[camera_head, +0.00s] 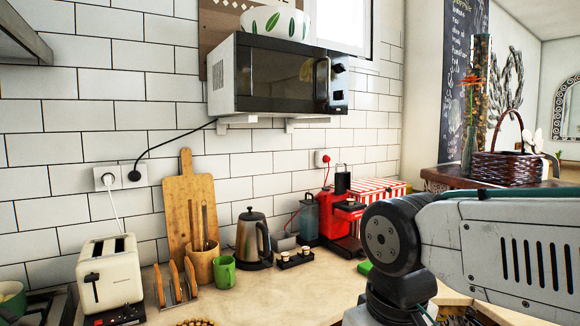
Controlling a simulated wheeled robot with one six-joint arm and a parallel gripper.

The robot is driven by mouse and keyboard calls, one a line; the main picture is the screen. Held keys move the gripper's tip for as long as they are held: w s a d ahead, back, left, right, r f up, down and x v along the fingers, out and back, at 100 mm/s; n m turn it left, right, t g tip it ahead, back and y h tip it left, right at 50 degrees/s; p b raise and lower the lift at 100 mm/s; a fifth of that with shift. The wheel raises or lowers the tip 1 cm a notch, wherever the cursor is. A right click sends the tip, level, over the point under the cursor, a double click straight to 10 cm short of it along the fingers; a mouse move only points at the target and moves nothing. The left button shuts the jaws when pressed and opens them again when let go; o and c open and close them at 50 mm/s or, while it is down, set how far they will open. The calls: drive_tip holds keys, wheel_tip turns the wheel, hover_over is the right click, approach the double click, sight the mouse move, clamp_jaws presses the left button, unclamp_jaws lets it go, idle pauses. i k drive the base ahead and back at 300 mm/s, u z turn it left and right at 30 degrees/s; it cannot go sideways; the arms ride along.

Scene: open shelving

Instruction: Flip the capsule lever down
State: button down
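A red capsule coffee machine (335,221) stands on the counter against the tiled wall, right of the middle. A dark upright part (343,181) rises from its top; I cannot tell clearly whether this is the capsule lever. A dark grey-blue container (309,219), perhaps its water tank, is at the machine's left side. My arm reaches in from the right, in front of and to the right of the machine. My gripper is not in view.
A kettle (253,240), a small dark tray (295,259) and a green mug (224,270) stand left of the machine. A red-striped box (380,190) is behind it on the right. A microwave (285,78) hangs above. The front counter (300,295) is mostly clear.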

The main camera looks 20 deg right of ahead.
sight(342, 179)
drive_tip(key=u, duration=0.05)
drive_tip(key=i, duration=0.95)
drive_tip(key=z, duration=0.45)
